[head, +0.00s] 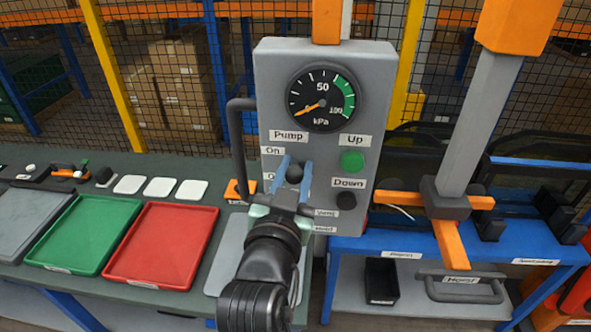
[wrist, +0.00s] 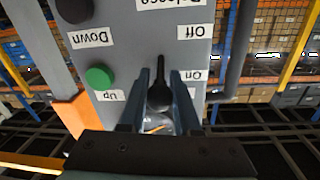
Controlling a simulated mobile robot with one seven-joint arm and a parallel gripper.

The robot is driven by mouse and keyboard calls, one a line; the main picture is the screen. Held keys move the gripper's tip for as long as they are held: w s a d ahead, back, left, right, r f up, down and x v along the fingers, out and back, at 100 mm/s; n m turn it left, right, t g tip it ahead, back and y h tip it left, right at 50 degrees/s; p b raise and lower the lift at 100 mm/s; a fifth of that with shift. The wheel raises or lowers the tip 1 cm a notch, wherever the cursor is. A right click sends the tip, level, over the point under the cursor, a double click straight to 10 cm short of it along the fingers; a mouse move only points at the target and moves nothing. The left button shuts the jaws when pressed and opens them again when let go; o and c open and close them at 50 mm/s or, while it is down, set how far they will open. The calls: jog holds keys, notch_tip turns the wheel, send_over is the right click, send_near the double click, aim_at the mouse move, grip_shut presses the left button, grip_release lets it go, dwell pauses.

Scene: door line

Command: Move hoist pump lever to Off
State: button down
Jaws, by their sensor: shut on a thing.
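The hoist pump lever (head: 295,172) is a black lever on the grey control box (head: 378,75), under the Pump label (head: 289,135). In the wrist view, which is upside down, the lever (wrist: 160,92) stands between my two fingers. Its round end is level with the On label (wrist: 194,76). The Off label (wrist: 196,31) lies farther along the panel, beyond the lever's thin end. My gripper (head: 295,170) is shut on the lever, one blue-grey finger on each side. In the head view my gripper partly hides the Off label.
A gauge (head: 321,97) above reads low. Right of the lever are a green Up button (head: 351,161) and a black Down button (head: 346,200). A dark bent handle (head: 237,150) runs along the box's left side. Red (head: 162,246) and green (head: 84,236) trays lie on the bench.

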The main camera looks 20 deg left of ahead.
jog(key=shift+f+b, duration=0.25)
jog(key=shift+b, duration=0.4)
jog(key=f+t+b, duration=0.1)
jog(key=b, duration=0.5)
jog(key=shift+s+f+t, duration=0.1)
jog(key=shift+s+t, duration=0.05)
jog(key=shift+t, duration=0.15)
jog(key=f+t+b, duration=0.1)
jog(key=t+b, duration=0.1)
jog(key=b, duration=0.6)
jog(key=t+y+b, duration=0.1)
jog(key=t+b, duration=0.1)
jog(key=b, duration=0.7)
jog(key=shift+f+m+t, duration=0.3)
jog(key=shift+f, duration=0.1)
jog(key=t+b, duration=0.1)
jog(key=b, duration=0.4)
jog(key=t+b, duration=0.1)
jog(key=b, duration=0.4)
jog(key=shift+f+m+t, duration=0.3)
jog(key=shift+b, duration=0.65)
jog(key=shift+r+t+b, duration=0.2)
jog(key=shift+t+b, duration=0.4)
jog(key=shift+b, duration=0.5)
jog(key=c, duration=0.6)
grip_release()
